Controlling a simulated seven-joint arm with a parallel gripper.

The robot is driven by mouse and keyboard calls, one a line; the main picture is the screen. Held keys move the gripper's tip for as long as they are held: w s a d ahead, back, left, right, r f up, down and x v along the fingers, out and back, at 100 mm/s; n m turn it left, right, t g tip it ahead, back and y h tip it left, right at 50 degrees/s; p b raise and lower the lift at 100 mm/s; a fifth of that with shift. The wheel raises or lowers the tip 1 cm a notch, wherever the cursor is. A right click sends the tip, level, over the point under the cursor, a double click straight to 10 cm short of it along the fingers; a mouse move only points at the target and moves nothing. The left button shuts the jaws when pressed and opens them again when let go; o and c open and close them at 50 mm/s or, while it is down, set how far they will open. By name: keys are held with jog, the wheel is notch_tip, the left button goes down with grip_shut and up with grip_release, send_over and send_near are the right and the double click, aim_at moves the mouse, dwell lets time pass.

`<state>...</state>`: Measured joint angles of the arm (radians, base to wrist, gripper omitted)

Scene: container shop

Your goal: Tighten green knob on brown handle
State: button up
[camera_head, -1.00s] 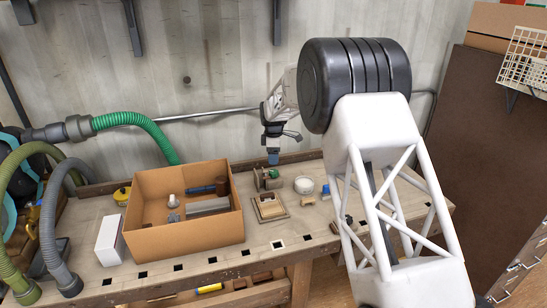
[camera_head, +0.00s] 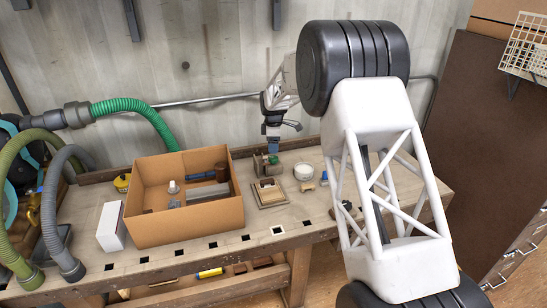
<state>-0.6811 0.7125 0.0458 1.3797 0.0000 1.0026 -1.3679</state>
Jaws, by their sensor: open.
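My gripper (camera_head: 272,148) points down over the back middle of the workbench. Its jaws are small here, and it is open. Directly below its tips stands a small device with brown and grey parts (camera_head: 262,168). A small green part (camera_head: 273,160), perhaps the green knob, shows at its upper right, close under the gripper. I cannot tell whether the tips touch it. The brown handle is not clearly distinguishable at this size.
A square wooden block on a tray (camera_head: 270,199) lies in front of the device. A round white container (camera_head: 303,172) stands to its right. An open cardboard box (camera_head: 190,222) with several tools stands to the left. A white box (camera_head: 111,227) stands beside it.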

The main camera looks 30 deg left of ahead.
aim_at(273, 157)
jog(key=shift+f, duration=3.2)
jog(key=c, duration=0.9)
jog(key=shift+c, duration=0.2)
